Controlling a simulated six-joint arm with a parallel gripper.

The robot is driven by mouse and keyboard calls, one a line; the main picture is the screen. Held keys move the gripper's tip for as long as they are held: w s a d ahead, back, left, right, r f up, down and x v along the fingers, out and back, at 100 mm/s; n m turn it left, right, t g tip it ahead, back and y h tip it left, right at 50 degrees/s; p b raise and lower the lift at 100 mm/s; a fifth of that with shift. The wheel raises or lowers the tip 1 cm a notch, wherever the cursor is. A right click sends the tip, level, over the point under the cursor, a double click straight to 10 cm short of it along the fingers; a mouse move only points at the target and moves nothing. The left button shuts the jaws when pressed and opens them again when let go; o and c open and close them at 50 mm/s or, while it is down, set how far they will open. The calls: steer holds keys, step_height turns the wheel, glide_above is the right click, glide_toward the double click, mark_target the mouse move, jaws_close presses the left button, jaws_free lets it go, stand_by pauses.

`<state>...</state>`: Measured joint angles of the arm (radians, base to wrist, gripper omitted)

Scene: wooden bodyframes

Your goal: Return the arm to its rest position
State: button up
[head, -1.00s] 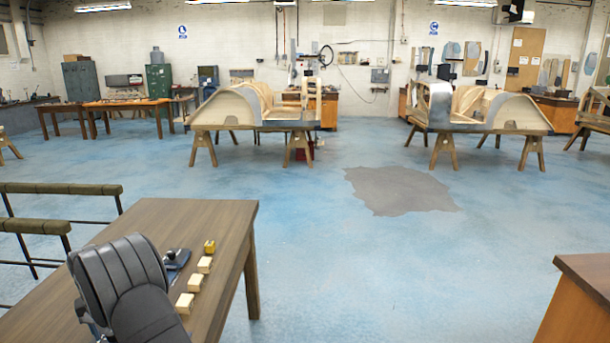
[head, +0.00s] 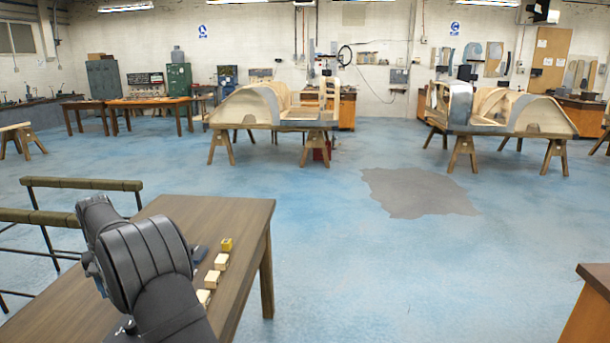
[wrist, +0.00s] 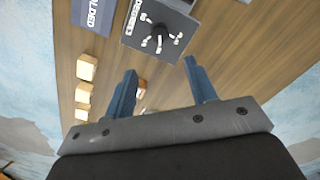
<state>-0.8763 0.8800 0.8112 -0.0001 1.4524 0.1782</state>
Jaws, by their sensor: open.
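My gripper (wrist: 159,68) shows in the wrist view with its two blue fingers spread apart and nothing held between them. It is above the wooden table (head: 262,225). In the head view my dark arm covers the table's left and middle part, and the gripper is hidden behind it. Pale wooden blocks stand in a row on the table right of my arm: a far one (head: 221,261), a middle one (head: 212,279) and a near one (head: 203,298). A yellow block (head: 226,244) stands beyond them. In the wrist view, the blocks (wrist: 86,67) lie left of the fingers.
A small brown-orange item (wrist: 141,86) shows between the fingers. A padded rail (head: 80,184) runs left of the table. Open floor (head: 330,240) lies right.

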step_height(320, 180, down, 14)
steer(key=shift+r, duration=0.15)
steer(key=n, duration=0.6)
steer(key=shift+r, duration=0.1)
steer(key=n, duration=0.7)
steer(key=shift+s, duration=0.1)
steer(key=shift+r, duration=0.6)
